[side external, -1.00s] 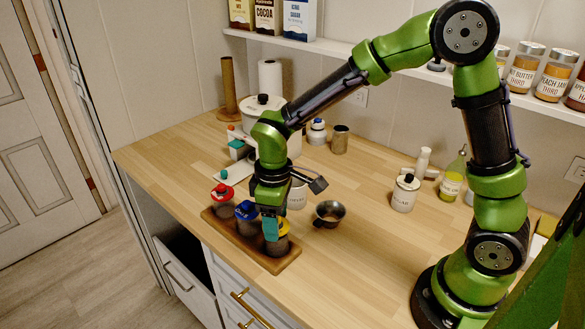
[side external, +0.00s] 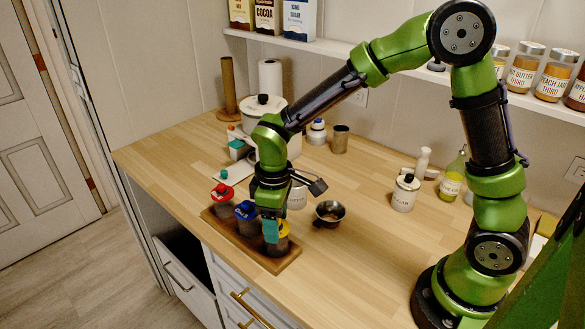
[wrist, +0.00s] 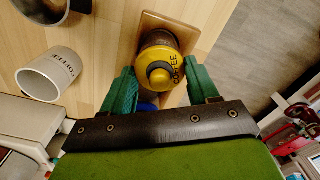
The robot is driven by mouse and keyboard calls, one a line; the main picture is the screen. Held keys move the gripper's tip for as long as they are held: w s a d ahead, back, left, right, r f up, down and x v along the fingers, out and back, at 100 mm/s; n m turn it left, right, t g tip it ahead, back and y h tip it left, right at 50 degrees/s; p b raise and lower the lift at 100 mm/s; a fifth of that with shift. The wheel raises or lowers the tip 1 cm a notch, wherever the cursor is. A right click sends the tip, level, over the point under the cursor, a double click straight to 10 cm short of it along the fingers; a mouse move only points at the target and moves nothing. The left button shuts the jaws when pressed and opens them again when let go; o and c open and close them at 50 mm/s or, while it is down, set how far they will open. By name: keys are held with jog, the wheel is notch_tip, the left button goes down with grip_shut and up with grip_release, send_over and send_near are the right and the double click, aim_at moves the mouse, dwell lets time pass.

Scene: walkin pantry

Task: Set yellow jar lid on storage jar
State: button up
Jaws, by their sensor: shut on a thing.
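The yellow jar lid (wrist: 160,66) has a dark round knob and the word COFFEE on it. In the side view my gripper (side external: 272,231) points down over the near end of the wooden tray. The storage jar (side external: 277,245) stands on that tray directly below the lid, and lid and jar look in line. The fingers partly hide the rim, so I cannot tell if the lid is fully seated.
The wooden tray (side external: 261,264) also holds a blue-lidded jar (side external: 246,217) and a red-lidded jar (side external: 222,197).

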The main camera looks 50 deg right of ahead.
jog(key=shift+f, duration=0.2)
jog(key=o, duration=1.3)
jog(key=shift+r, duration=0.1)
jog(key=shift+r, duration=3.45)
jog(key=shift+s+d+m, duration=0.2)
jog(key=shift+s+m, duration=0.25)
jog(key=shift+m, duration=0.1)
jog(key=shift+s+d+m, duration=0.2)
jog(key=shift+s+m, duration=0.25)
jog(key=shift+m, duration=0.1)
jog(key=s+d+r+m+t+y, duration=0.2)
jog(key=s+d+r+m+t, duration=0.5)
jog(key=s+r, duration=0.3)
jog(key=shift+s+d+m, duration=0.15)
jog(key=shift+s+m, duration=0.15)
jog(key=shift+s, duration=0.3)
